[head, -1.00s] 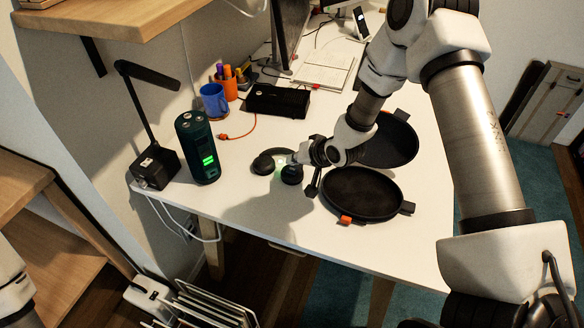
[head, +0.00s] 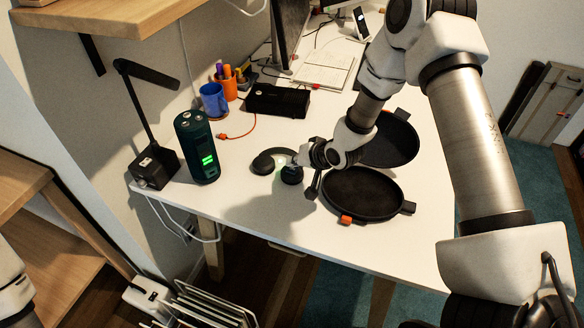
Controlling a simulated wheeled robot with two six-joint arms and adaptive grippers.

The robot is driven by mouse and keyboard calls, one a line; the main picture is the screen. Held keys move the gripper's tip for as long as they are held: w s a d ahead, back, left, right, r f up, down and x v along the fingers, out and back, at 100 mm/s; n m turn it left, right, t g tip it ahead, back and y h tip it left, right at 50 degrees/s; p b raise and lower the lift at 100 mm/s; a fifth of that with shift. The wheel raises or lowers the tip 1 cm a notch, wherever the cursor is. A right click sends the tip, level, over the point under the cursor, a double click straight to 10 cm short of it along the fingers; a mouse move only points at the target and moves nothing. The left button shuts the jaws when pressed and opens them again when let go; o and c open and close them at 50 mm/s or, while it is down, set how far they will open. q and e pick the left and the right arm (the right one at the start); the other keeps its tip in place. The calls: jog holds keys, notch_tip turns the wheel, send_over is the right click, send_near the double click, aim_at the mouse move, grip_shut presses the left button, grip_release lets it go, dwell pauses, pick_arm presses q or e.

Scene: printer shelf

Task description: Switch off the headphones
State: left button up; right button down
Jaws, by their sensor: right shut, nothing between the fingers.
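The headphones (head: 264,163) lie on the white table, a dark pair of ear cups joined by a band. A small greenish glow shows between the cups. My right gripper (head: 293,166) is at the right ear cup, reaching in from the right. It is shut with nothing held, and its fingertips are small and partly hidden against the cup, so I cannot tell whether they touch it. My left gripper is out of view; only a bit of my left arm shows at the lower left edge.
An open black round case (head: 362,194) lies right of the headphones, under my right arm. A dark green cylinder (head: 197,146) with a lit display and a black lamp (head: 150,125) stand to the left. A blue mug (head: 214,101) and a black box (head: 276,100) are behind. The table's front is clear.

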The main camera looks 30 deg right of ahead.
aim_at(294, 170)
jog(key=shift+f, duration=0.45)
jog(key=shift+r, duration=0.1)
jog(key=shift+r+p, duration=0.5)
jog(key=shift+r, duration=0.4)
notch_tip(294, 170, up, 6)
jog(key=p, duration=0.4)
jog(key=shift+p, duration=0.3)
